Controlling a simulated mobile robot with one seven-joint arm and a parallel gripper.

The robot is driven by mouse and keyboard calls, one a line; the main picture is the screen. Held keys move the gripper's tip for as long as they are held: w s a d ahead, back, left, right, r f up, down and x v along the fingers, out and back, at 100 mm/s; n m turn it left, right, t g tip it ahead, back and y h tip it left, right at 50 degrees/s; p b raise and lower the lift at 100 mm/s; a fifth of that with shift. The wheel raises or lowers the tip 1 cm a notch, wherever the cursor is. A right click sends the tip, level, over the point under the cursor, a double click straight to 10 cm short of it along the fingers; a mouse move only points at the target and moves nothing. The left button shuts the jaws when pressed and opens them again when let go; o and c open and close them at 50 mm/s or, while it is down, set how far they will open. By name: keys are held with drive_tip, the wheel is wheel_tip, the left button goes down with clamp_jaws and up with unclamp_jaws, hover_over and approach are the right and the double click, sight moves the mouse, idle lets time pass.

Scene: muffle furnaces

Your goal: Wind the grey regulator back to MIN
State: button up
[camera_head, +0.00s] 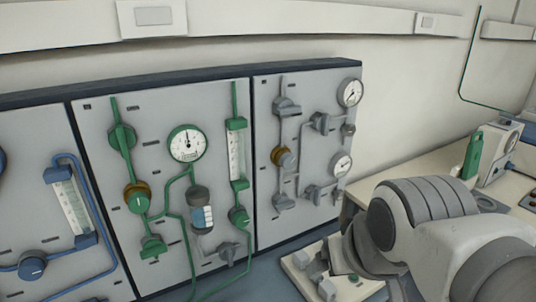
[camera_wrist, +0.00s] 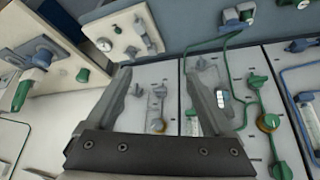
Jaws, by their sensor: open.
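The grey regulator (camera_head: 287,159), a grey knob with a brass collar, sits on the right-hand panel with grey pipes (camera_head: 262,215) in the head view. No contact with the regulator shows. In the head view my arm fills the lower right, and I cannot make out the fingers.
Grey valves (camera_head: 285,106) and two dials (camera_head: 350,92) surround the regulator on that panel. The green-piped panel (camera_head: 90,118) beside it has a similar brass-collared green knob (camera_head: 138,198). A small cream unit with knobs (camera_head: 300,270) stands below, near my arm. A bench (camera_head: 400,165) lies right.

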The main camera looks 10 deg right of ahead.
drive_tip(key=w+d+t+h+b, duration=0.25)
drive_tip(key=w+d+t, duration=0.35)
drive_tip(key=w, duration=0.8)
drive_tip(key=n+t+y+b, duration=0.3)
drive_tip(key=t+y+b, duration=0.3)
drive_tip(key=y, duration=0.4)
approach(290, 163)
drive_tip(key=shift+g, duration=0.7)
drive_tip(key=x, duration=0.3)
drive_tip(key=b+x, duration=0.1)
drive_tip(key=x, duration=0.3)
drive_tip(key=r+b+x, duration=0.1)
drive_tip(key=x, duration=0.2)
drive_tip(key=shift+w+d, duration=0.1)
drive_tip(key=shift+w, duration=0.15)
drive_tip(key=shift+c, duration=0.3)
drive_tip(key=c, duration=1.3)
